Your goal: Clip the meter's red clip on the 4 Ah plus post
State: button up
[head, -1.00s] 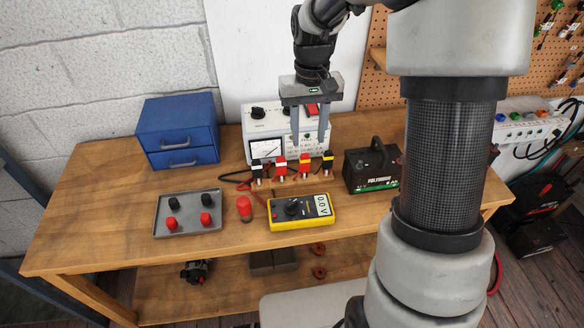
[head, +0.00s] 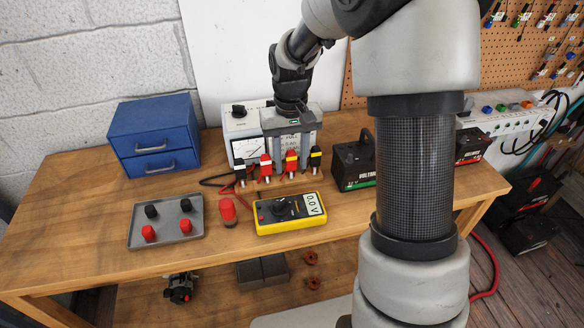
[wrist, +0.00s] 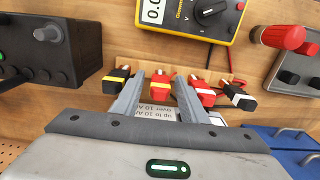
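Several clips stand in a row on a small rack: a red clip with a yellow band (head: 291,162), a plain-looking red clip (head: 265,168), a black clip (head: 240,173) and a yellow-banded black clip (head: 315,158). My gripper (wrist: 160,92) is open above the row, its fingers on either side of the yellow-banded red clip (wrist: 163,82); contact cannot be told. The yellow meter (head: 288,214) lies in front, reading 0.0 V. I cannot trace which leads join it. A black battery (head: 354,166) stands to the right, another (head: 470,146) farther right; their capacity markings are unreadable.
A blue drawer box (head: 153,139) stands at back left. A panel-meter unit (head: 236,125) stands close behind the clips. The bench's front left is clear.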

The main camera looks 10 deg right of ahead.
aim_at(291, 151)
jog(key=c, duration=0.8)
jog(key=shift+o, duration=0.2)
jog(key=shift+r, duration=0.15)
jog(key=shift+r+p, duration=1.6)
jog(key=shift+r, duration=0.3)
